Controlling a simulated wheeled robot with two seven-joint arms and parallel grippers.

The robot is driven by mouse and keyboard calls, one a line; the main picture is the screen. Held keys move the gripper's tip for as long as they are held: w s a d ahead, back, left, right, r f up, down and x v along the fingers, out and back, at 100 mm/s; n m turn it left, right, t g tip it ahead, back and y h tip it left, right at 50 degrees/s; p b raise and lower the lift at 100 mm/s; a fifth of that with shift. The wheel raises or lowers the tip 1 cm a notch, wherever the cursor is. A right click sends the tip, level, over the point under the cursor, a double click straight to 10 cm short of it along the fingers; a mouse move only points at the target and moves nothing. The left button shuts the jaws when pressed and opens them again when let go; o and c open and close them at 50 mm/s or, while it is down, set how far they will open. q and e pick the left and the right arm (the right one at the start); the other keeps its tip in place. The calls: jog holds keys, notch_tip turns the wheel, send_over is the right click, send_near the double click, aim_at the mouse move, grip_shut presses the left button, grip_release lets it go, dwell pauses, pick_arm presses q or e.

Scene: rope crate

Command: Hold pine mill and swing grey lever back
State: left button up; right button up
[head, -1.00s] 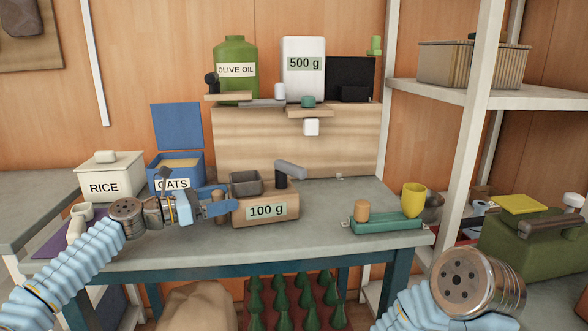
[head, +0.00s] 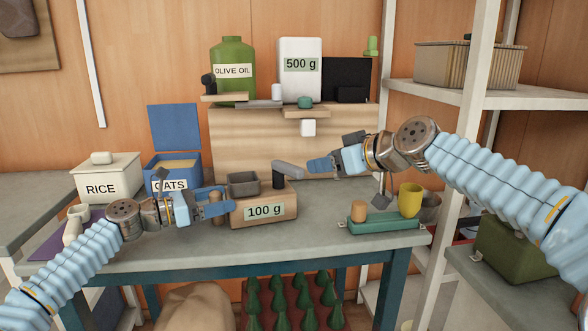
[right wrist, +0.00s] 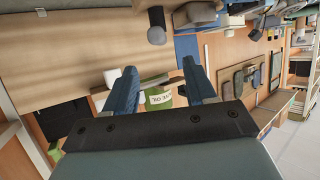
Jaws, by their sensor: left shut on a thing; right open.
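The pine mill (head: 282,210) is a wooden box labelled 100 g on the table, with a grey hopper (head: 243,184) on top. Its grey lever (head: 289,168) sits on a dark post (head: 279,182) and points right. My left gripper (head: 226,200) is shut on the mill at its left end; the fingers hide the exact contact. My right gripper (head: 312,165) is open, its fingertips close to the lever's free end in the head view. In the right wrist view, the open fingers (right wrist: 160,88) have nothing between them, and what appears to be the lever (right wrist: 156,34) shows beyond them near the top edge.
A wooden shelf block (head: 240,140) behind the mill carries an olive oil jug (head: 232,88) and a white 500 g canister (head: 300,85). A green tray (head: 385,224) with a yellow cup (head: 410,198) stands right. Rice (head: 105,180) and oats (head: 180,175) boxes stand left. The front tabletop is clear.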

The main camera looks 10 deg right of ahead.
aim_at(296, 168)
jog(key=x, duration=1.1)
jog(key=shift+a+f, duration=0.1)
grip_shut()
